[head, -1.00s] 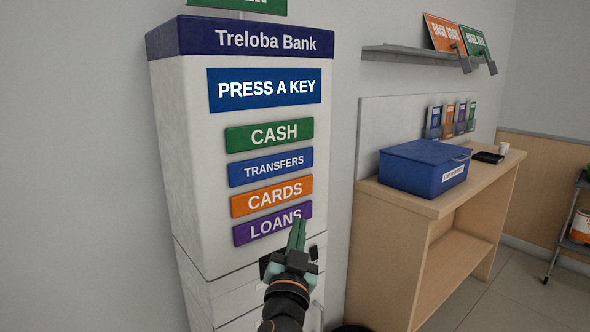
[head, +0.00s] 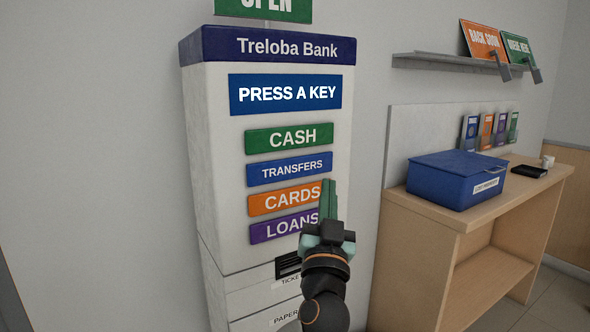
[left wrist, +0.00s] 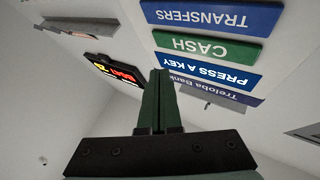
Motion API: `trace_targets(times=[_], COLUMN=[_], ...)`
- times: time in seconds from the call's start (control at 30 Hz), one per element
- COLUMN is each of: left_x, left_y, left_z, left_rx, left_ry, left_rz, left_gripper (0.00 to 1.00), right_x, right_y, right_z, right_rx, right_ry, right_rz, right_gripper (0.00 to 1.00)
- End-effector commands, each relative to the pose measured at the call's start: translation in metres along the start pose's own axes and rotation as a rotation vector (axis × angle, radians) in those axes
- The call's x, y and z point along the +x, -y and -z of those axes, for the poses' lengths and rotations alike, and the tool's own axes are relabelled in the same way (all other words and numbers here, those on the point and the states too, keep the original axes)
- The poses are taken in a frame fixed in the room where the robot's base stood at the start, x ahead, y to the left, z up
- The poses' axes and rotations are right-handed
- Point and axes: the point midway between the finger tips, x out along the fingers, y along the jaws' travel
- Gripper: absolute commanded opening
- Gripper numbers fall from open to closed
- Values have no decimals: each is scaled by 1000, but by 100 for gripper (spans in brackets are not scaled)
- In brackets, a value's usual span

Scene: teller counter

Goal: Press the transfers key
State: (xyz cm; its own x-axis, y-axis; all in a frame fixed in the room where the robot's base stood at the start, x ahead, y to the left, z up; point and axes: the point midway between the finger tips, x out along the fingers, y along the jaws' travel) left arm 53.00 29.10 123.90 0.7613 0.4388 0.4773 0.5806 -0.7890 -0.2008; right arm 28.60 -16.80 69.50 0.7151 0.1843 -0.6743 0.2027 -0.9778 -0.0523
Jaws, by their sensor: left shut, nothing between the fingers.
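The blue transfers key (head: 289,169) is on the front of the white Treloba Bank machine (head: 216,180), between the green cash key (head: 288,138) and the orange cards key (head: 282,200). In the left wrist view the transfers key (left wrist: 212,17) appears upside down at the top. My left gripper (head: 328,184) is shut and empty, its green fingers pointing up, below and right of the transfers key. Its fingers cover the right ends of the cards and loans keys. The fingers (left wrist: 159,75) also show shut in the left wrist view. My right gripper is out of view.
The purple loans key (head: 283,227) is the lowest key. The display (head: 286,94) reads PRESS A KEY. A wooden counter (head: 440,211) with a blue box (head: 450,184) stands to the right. Above it is a shelf (head: 440,63) with signs.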

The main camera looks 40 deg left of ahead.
Motion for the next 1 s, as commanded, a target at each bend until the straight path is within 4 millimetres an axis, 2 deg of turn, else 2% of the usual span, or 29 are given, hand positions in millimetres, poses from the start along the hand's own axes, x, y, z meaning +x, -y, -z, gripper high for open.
trace_targets(times=[0.17, 0.57, 0.7, 1.0], left_x=[7, 45, 53, 61], left_y=[5, 33, 39, 44], left_z=[-4, -32, -41, -45], left_rx=[5, 7, 1, 0], left_ry=[1, 1, 1, 1], left_rz=[0, 1, 1, -1], left_gripper=[0, 0, 0, 0], right_x=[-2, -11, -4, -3], right_y=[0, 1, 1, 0], right_z=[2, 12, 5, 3], right_rx=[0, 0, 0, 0], right_ry=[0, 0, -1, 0], right_rz=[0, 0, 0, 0], right_gripper=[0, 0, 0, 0])
